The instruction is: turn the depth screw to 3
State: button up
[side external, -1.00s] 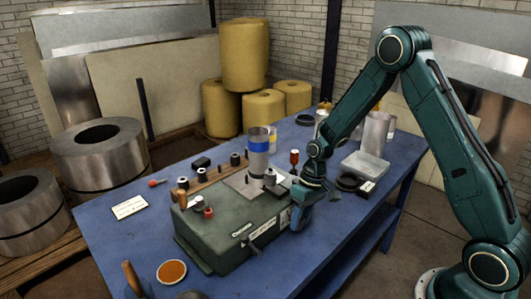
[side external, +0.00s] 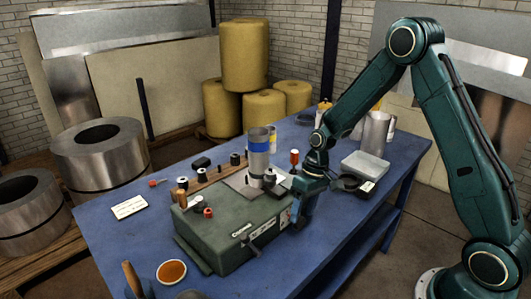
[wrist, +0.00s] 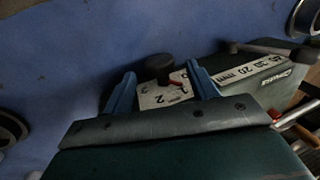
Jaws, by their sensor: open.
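In the wrist view, a black round knob (wrist: 158,66), which appears to be the depth screw, stands out from the machine's end. A red pointer lies beside it, over a pale plate (wrist: 160,95) on which 1 and 2 can be read; which mark it points at is unclear. My gripper (wrist: 161,70) is open, its blue fingers on either side of the knob, with no clear contact. In the side view, my gripper (side external: 300,221) hangs at the right end of the green machine (side external: 228,232) and hides the knob.
The blue table (side external: 325,255) is clear at the front right.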

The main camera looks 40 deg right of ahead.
aim_at(302, 219)
jog(key=v, duration=1.1)
jog(key=shift+a, duration=0.1)
jog(key=s+a+t+h, duration=0.3)
jog(key=s+a+t, duration=0.1)
jog(key=s, duration=0.2)
jog(key=shift+f+t, duration=0.25)
jog(key=shift+t, duration=0.05)
jog(key=shift+w+f, duration=0.1)
jog(key=shift+f, duration=0.05)
jog(key=shift+x, duration=6.75)
